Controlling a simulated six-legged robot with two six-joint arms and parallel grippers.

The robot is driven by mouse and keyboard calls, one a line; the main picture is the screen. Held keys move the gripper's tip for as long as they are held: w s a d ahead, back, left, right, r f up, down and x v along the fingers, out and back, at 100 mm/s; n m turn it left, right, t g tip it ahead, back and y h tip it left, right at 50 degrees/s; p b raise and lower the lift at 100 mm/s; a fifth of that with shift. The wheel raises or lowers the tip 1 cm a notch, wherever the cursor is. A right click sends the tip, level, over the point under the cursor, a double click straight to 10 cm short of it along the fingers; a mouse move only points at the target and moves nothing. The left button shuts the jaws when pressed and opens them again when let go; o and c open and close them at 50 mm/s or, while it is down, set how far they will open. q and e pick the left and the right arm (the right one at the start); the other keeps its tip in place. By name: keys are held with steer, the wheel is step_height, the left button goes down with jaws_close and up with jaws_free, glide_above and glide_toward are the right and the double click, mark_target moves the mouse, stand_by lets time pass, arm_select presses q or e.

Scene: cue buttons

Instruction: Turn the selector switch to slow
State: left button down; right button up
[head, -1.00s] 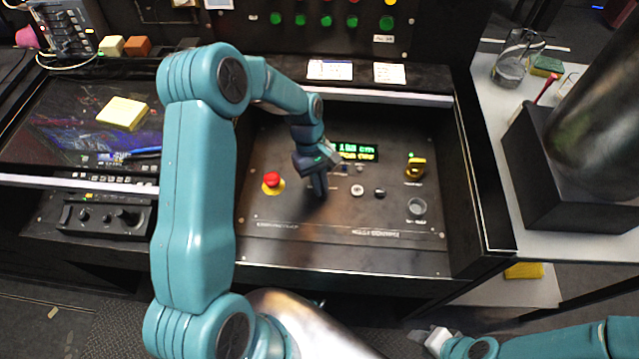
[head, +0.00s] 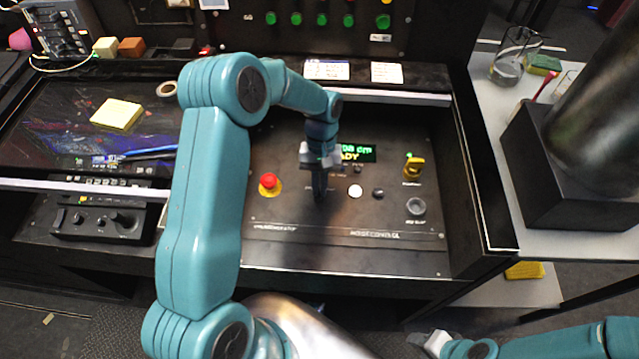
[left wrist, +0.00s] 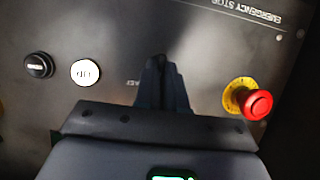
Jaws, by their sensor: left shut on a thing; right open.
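My left gripper (head: 320,193) reaches down to the control panel (head: 290,222), its fingers together and pointing at the panel between the red emergency stop and the white button. In the left wrist view the dark fingers (left wrist: 162,82) meet at the panel, with a small, unreadable label beside them. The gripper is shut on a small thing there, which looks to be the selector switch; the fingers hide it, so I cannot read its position. My right gripper (head: 418,338) is open and empty at the bottom right, far from the panel.
The red emergency stop (head: 269,181) is left of the fingers. A white button (head: 355,191) and black button (head: 378,193) are right. Further right are a yellow handle (head: 414,168) and grey knob (head: 415,206). A lit green display (head: 358,152) is partly covered behind my gripper.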

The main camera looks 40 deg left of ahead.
arm_select(q)
steer(key=shift+w+r, duration=0.1)
steer(key=c, duration=1.2)
jaws_free()
steer(key=v, duration=1.6)
steer(key=shift+r+p, duration=0.2)
steer(key=shift+p, duration=0.1)
